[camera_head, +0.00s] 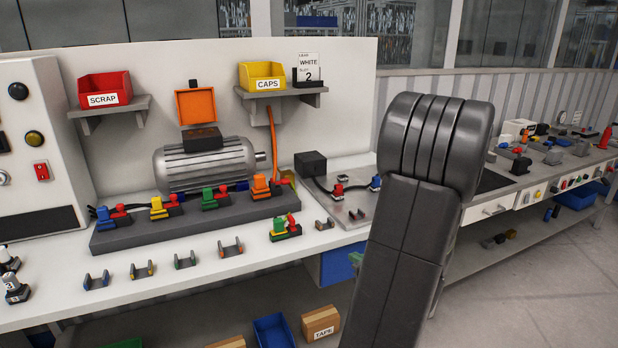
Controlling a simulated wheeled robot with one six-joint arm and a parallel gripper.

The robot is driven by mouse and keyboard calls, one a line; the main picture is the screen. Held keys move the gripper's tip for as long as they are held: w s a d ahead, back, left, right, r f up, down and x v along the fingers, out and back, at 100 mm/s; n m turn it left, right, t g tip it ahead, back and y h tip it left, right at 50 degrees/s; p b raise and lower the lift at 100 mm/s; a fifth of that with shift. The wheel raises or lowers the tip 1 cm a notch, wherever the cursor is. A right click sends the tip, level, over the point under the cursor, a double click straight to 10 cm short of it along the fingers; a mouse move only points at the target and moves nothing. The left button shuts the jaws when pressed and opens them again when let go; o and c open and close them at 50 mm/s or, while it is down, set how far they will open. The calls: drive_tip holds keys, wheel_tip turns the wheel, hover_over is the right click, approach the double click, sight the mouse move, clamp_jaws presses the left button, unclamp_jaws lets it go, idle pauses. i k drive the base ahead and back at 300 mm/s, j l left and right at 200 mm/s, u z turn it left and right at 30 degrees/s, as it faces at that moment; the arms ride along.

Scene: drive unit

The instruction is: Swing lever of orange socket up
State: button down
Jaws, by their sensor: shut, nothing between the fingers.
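The orange socket (261,187) is the rightmost of a row of coloured sockets on a dark grey rail on the bench. It has an orange upper part and a red part at its right side. The picture is too small to tell which orange piece is the lever, or its angle. An orange cable (273,145) runs down behind it from the shelf. My gripper is not in view; only my dark grey arm shows, large at the right of centre, and it does not cover the orange socket.
Blue (104,217), yellow (157,208) and green (209,198) sockets share the rail (125,240). A ribbed motor (205,165) stands close behind. In front lie several small U-shaped brackets (143,270) and a loose green-red connector (285,230). A shelf with a yellow bin (262,76) overhangs.

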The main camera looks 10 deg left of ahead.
sight(286, 180)
drive_tip(key=i+j, duration=0.55)
drive_tip(key=i+j+z, duration=0.15)
drive_tip(key=i+j, duration=0.4)
drive_tip(key=j, duration=0.15)
